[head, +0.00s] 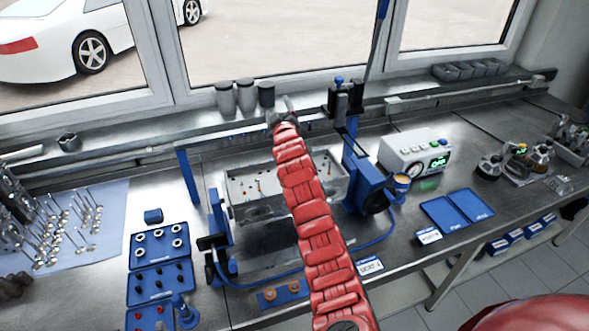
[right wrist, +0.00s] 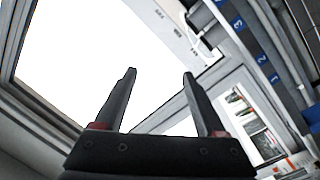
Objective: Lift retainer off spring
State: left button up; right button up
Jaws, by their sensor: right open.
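A grey cylinder head (head: 262,208) sits in a blue stand in the middle of the bench. Small parts dot its top face; the retainer and spring are too small to tell apart there, and my red arm hides part of the head. My right gripper (head: 283,110) is beyond and above the cylinder head, near the back ledge. In the right wrist view the right gripper (right wrist: 160,78) is open, with nothing between its fingers. My left gripper is not in view.
Blue trays (head: 143,252) with rings and small parts lie left of the stand. Grey cups (head: 246,97) stand on the ledge near the right gripper. A gauge box (head: 402,145) and empty-looking blue trays (head: 438,212) are at right.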

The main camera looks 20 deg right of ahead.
jog(key=d+r+m+g+h, duration=0.2)
jog(key=d+r+g, duration=0.2)
jog(key=d, duration=0.2)
jog(key=s+a+m+g+y, duration=0.2)
jog(key=s+g+y, duration=0.5)
jog(key=s, duration=1)
jog(key=w+f+p, duration=0.1)
jog(key=f, duration=0.4)
jog(key=w+a+f+g+h+p, duration=0.1)
jog(key=w+f, duration=0.1)
jog(key=f, duration=0.4)
jog(key=w+f+g+p, duration=0.1)
jog(key=w+f+p, duration=0.1)
jog(key=f, duration=0.3)
jog(key=shift+w+a+f+h, duration=0.25)
jog(key=shift+a+f+h, duration=0.05)
jog(key=shift+a+h, duration=0.1)
jog(key=shift+w+f, duration=0.1)
jog(key=shift+f, duration=0.1)
grip_shut()
